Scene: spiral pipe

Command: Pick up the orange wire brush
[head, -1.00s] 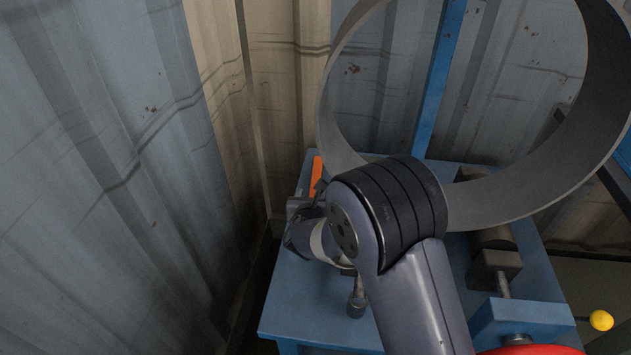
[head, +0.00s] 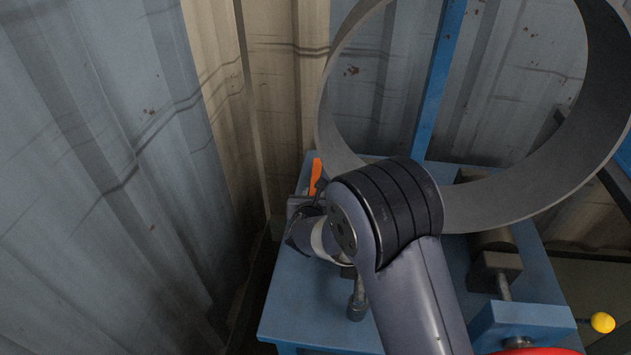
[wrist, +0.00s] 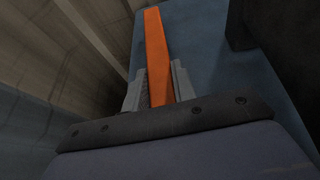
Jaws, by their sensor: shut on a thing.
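The orange wire brush (head: 315,176) shows in the head view as a short orange piece at the far left corner of the blue table, just past my wrist. In the wrist view the orange brush (wrist: 156,55) runs lengthwise away between the two grey fingers. My gripper (wrist: 158,84) is shut on it, with a finger against each side. In the head view my gripper (head: 318,190) is mostly hidden by my own wrist and arm. The brush's bristles cannot be made out, and I cannot tell whether it still touches the table.
The blue table (head: 295,305) is bare at its front left. A large grey pipe ring (head: 490,205) stands over its right part, near rollers (head: 495,240) and a yellow knob (head: 602,322). Corrugated walls (head: 120,150) rise close on the left and behind.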

